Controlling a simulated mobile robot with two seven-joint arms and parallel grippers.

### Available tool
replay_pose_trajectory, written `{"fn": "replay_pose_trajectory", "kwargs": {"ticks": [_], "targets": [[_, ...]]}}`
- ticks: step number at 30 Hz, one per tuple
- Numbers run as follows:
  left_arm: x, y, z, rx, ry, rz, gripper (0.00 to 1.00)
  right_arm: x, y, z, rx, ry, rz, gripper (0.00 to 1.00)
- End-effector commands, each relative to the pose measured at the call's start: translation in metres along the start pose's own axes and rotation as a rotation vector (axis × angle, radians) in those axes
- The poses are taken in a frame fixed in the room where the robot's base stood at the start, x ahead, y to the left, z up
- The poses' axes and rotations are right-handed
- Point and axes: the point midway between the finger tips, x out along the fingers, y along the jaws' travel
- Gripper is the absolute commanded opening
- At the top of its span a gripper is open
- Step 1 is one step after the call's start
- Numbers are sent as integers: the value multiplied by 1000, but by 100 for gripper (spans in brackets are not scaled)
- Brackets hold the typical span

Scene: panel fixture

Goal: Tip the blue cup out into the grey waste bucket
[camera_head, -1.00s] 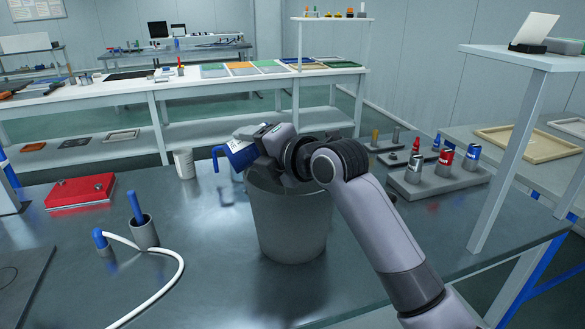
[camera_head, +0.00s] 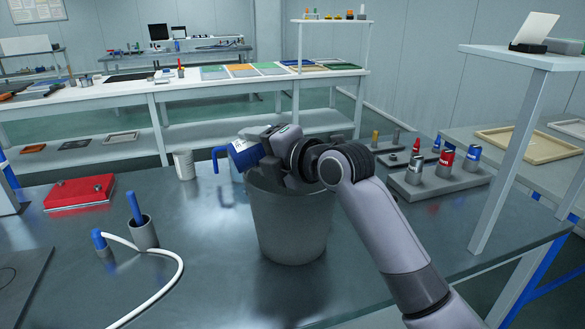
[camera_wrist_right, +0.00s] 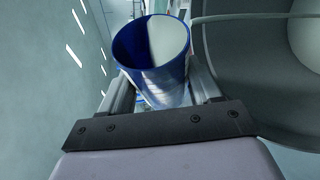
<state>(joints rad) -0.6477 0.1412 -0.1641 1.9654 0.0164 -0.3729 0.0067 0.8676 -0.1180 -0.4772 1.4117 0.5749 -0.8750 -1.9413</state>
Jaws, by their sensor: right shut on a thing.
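The blue cup (camera_head: 246,154) has a white label and a handle on its left side. My right gripper (camera_head: 264,152) is shut on it and holds it tilted, above the left rim of the grey waste bucket (camera_head: 290,228). In the right wrist view the cup (camera_wrist_right: 160,82) sits between the fingers of the gripper (camera_wrist_right: 155,95), with its blue inside partly showing. The bucket (camera_wrist_right: 240,75) curves along the right of that view. The gripper and arm hide part of the bucket's mouth. My left gripper is not in view.
A white cup (camera_head: 184,165) stands left of the bucket. Further left are a red case (camera_head: 80,193), a grey holder (camera_head: 143,232) with a blue stick, and a white hose (camera_head: 178,270). A grey rack (camera_head: 440,180) with several cans stands right.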

Motion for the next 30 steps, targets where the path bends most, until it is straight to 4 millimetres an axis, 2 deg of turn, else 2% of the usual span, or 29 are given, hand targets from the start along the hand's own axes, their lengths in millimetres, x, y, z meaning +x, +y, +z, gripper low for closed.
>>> {"fn": "replay_pose_trajectory", "kwargs": {"ticks": [30], "targets": [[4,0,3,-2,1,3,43,-2,-6,8,72,9,30,28]]}}
